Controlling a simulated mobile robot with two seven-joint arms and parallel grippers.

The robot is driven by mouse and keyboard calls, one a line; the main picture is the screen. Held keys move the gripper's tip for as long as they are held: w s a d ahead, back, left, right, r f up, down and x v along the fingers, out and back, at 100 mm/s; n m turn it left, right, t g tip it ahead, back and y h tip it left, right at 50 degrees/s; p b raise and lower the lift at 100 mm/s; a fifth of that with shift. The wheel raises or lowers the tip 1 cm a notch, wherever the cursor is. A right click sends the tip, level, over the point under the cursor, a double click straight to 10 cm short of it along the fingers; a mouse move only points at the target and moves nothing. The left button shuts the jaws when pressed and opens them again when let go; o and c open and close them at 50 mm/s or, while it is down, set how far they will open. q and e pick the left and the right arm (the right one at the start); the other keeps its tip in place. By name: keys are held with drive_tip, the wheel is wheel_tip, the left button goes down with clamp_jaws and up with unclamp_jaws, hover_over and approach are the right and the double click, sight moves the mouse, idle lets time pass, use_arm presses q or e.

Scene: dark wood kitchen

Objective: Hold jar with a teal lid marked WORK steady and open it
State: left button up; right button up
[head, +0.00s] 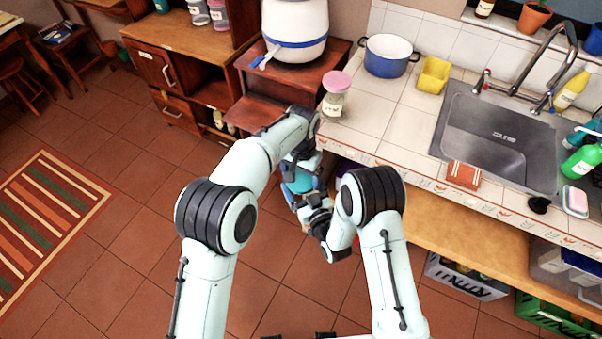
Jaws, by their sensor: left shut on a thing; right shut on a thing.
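The jar with a teal lid is held off the floor between my two grippers, in front of the tiled counter. Its teal lid (303,184) shows as a small patch. The jar's body is mostly hidden by my grippers, and no marking can be read. My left gripper (302,172) reaches it from above and is shut on it. My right gripper (298,203) reaches it from the lower right and is shut on it. I cannot tell which part each gripper holds, or whether the lid has turned.
A jar with a pink lid (335,96) stands on the counter's left end, close behind my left wrist.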

sight(301, 178)
use_arm(q)
drive_tip(key=n, duration=0.7)
drive_tip(key=shift+n, duration=0.3)
drive_tip(key=n, duration=0.6)
drive_tip(key=shift+d+r, duration=0.1)
drive_tip(key=shift+r, duration=0.15)
drive_tip(key=shift+r, duration=0.95)
drive_tip(key=shift+r, duration=2)
